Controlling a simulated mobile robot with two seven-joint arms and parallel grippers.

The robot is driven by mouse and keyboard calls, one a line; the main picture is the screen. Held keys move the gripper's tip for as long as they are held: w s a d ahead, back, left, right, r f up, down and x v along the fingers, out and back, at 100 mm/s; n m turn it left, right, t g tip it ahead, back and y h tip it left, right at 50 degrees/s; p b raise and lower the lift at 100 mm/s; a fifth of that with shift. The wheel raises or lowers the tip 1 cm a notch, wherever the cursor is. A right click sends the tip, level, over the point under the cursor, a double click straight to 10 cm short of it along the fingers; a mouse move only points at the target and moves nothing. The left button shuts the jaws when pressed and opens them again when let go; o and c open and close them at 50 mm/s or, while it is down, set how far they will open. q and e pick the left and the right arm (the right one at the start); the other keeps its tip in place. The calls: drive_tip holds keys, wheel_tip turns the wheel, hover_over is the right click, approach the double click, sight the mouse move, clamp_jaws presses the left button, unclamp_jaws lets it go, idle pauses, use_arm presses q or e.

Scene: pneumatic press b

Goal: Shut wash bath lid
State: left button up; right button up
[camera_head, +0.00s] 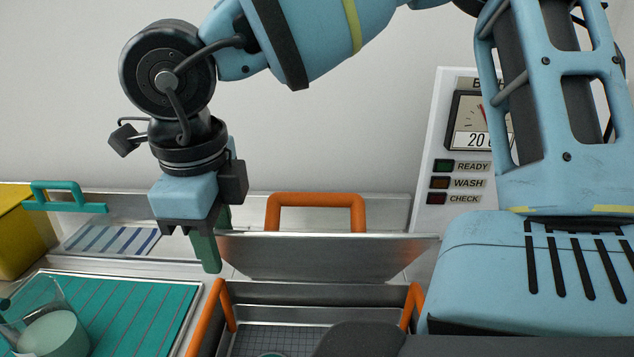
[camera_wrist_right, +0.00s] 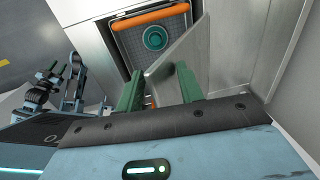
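The wash bath lid (camera_head: 325,258) is a steel plate standing tilted up behind the open bath, with an orange handle (camera_head: 316,198) above its upper edge. My right gripper (camera_head: 212,238) is at the lid's left upper corner, its green fingers pointing down. In the right wrist view the fingers are apart, with the lid plate (camera_wrist_right: 170,68) close to them; I cannot tell whether they touch it. The open bath (camera_head: 290,293) holds a mesh-bottomed basket with a teal round part (camera_wrist_right: 155,38). My left gripper (camera_wrist_right: 62,68) seems to show small and far off in the wrist view.
Orange side handles (camera_head: 412,305) flank the bath opening. On the left are a teal striped mat (camera_head: 130,305), a glass beaker (camera_head: 50,330), a yellow box (camera_head: 20,235) and a teal handle (camera_head: 65,197). A gauge panel (camera_head: 437,165) stands behind on the right, partly hidden by my arm.

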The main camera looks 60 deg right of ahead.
drive_tip(key=shift+s+a+f+b, duration=0.4)
drive_tip(key=shift+a+f+b, duration=0.25)
drive_tip(key=shift+a, duration=0.15)
drive_tip(key=shift+r, duration=0.2)
drive_tip(key=s+a+r+p, duration=0.2)
drive_tip(key=a+r+p, duration=0.1)
drive_tip(key=r, duration=0.5)
drive_tip(key=shift+a, duration=0.3)
idle(0.5)
